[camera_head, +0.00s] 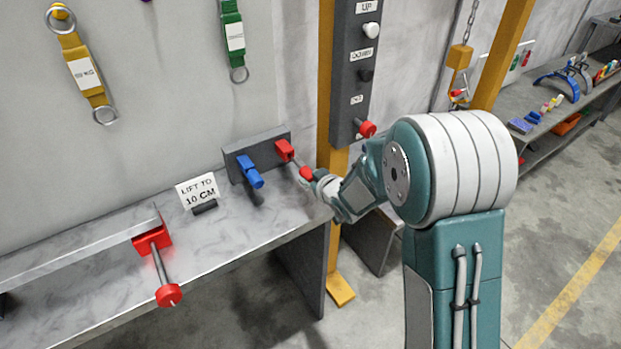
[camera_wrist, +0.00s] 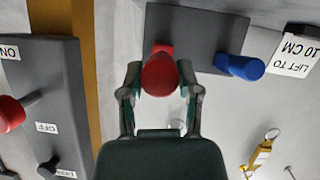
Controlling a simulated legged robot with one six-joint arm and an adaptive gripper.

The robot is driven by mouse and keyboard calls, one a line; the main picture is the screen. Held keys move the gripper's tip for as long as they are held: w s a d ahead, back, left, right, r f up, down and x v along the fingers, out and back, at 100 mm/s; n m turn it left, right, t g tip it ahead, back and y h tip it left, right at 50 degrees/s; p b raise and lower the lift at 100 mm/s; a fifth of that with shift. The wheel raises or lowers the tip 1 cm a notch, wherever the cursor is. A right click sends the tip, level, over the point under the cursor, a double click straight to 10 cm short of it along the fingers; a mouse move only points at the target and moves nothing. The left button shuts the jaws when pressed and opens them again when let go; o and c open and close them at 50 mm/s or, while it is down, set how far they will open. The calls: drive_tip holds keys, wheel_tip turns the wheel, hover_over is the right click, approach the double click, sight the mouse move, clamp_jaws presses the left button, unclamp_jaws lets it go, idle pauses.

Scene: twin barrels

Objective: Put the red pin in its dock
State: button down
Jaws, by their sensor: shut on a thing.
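My gripper (camera_head: 308,178) is shut on the red pin (camera_head: 305,173) at the right end of the workbench. In the wrist view the pin's round red head (camera_wrist: 160,76) sits between the two fingers of my gripper (camera_wrist: 160,92). The red dock (camera_head: 285,150) is on a dark upright plate, just behind the pin; its edge shows above the head in the wrist view (camera_wrist: 162,48). A short grey shaft shows between dock and head. I cannot tell how deep it sits. A blue pin (camera_head: 250,172) stands on the same plate, beside the red dock.
A "LIFT TO 10 CM" sign (camera_head: 198,190) stands left of the plate. A red-ended rod (camera_head: 168,295) sticks out at the bench front. A control panel (camera_head: 352,70) with a red knob (camera_head: 366,128) and a yellow post (camera_head: 328,120) stand close to my arm.

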sight(299, 165)
drive_tip(key=shift+w+a, duration=0.65)
drive_tip(key=shift+w, duration=0.25)
drive_tip(key=shift+w+a, duration=0.6)
drive_tip(key=shift+w, duration=0.3)
drive_tip(key=shift+w+a, duration=0.65)
drive_tip(key=shift+w, duration=0.25)
idle(1.0)
drive_tip(key=shift+c, duration=1.1)
unclamp_jaws()
drive_tip(key=v, duration=1.1)
drive_tip(key=shift+s+d, duration=0.2)
drive_tip(key=shift+s, duration=0.15)
